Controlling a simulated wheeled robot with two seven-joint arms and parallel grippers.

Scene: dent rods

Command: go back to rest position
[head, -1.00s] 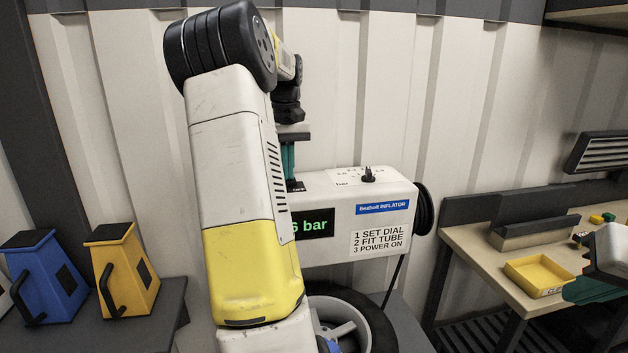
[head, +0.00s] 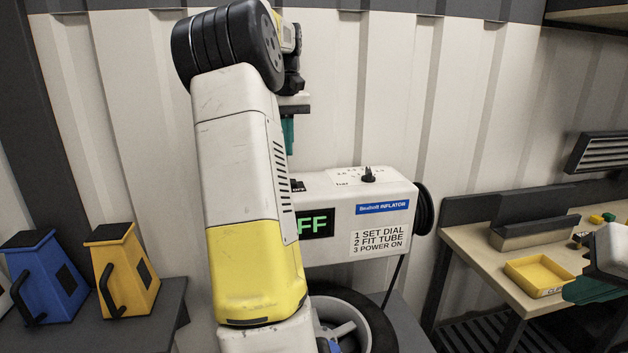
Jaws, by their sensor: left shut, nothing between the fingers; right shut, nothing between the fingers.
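My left gripper (head: 288,134) is shut, with teal fingers pointing down. It is above the back left part of the inflator (head: 400,236), apart from the small black switch marked OFF (head: 297,186). The inflator is a white box whose display (head: 316,224) shows green letters ending in "FF"; my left arm hides its left part. A black dial knob (head: 368,175) stands on top. My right gripper (head: 590,291) is shut and empty at the right edge, partly cut off, beside the yellow tray.
A black tyre on a pale wheel (head: 376,322) is below the inflator. Blue (head: 48,277) and yellow (head: 122,270) handled containers stand on a dark bench at left. At right, a workbench (head: 470,244) holds a yellow tray (head: 540,271) and small coloured parts.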

